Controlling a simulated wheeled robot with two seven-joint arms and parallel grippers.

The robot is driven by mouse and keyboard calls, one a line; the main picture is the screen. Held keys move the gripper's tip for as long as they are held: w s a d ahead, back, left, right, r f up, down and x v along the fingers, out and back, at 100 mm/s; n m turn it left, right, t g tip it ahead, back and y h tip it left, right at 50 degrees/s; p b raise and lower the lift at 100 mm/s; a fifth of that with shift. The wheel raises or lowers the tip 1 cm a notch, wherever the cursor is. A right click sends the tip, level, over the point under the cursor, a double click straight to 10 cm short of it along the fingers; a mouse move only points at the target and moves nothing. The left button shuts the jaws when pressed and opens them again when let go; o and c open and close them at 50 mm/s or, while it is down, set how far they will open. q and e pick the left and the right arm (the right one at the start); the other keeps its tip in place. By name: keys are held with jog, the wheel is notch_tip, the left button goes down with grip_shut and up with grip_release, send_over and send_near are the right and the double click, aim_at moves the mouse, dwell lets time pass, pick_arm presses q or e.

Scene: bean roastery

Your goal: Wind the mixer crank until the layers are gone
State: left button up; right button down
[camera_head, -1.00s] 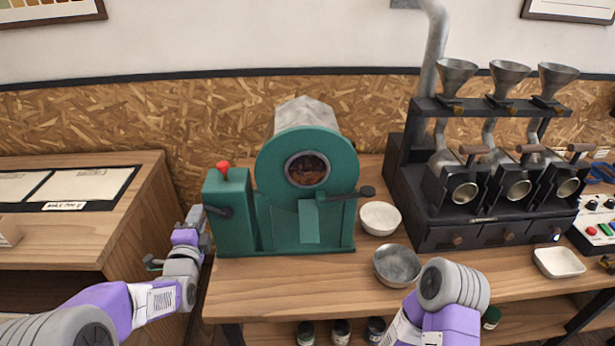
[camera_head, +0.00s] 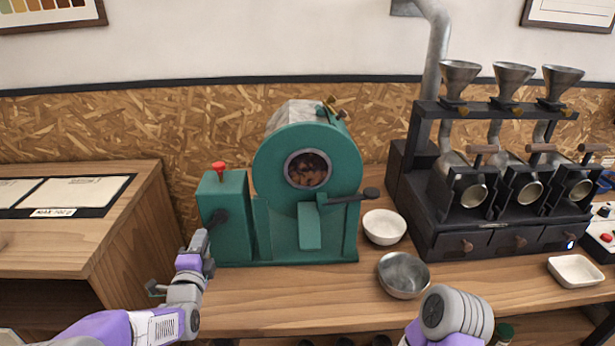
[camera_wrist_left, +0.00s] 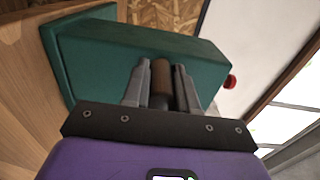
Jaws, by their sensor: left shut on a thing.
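The green mixer (camera_head: 230,235) stands on the wooden bench. Its grey drum (camera_head: 295,115) shows behind the round front, with brass fittings (camera_head: 334,108) at its upper right. Through the round window (camera_head: 308,168) I see brown beans, darker and lighter; I cannot make out distinct layers. The dark crank (camera_head: 217,219) is on the mixer's left box. My left gripper (camera_head: 206,242) is at the crank, and in the left wrist view it is shut around the brown crank handle (camera_wrist_left: 161,76). My right arm comes in at lower right; its gripper is out of view.
A white bowl (camera_head: 384,227) and a metal bowl (camera_head: 403,274) stand right of the mixer. A black roaster with several funnels (camera_head: 460,78) stands further right, with a white dish (camera_head: 575,270) in front. A wooden cabinet (camera_head: 130,240) is at left, across a gap.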

pick_arm(q)
jog(key=shift+d+f, duration=0.7)
jog(key=shift+d, duration=0.15)
jog(key=shift+d+f, duration=0.15)
jog(key=shift+d, duration=0.65)
jog(key=shift+d+f, duration=0.15)
jog(key=shift+d, duration=0.65)
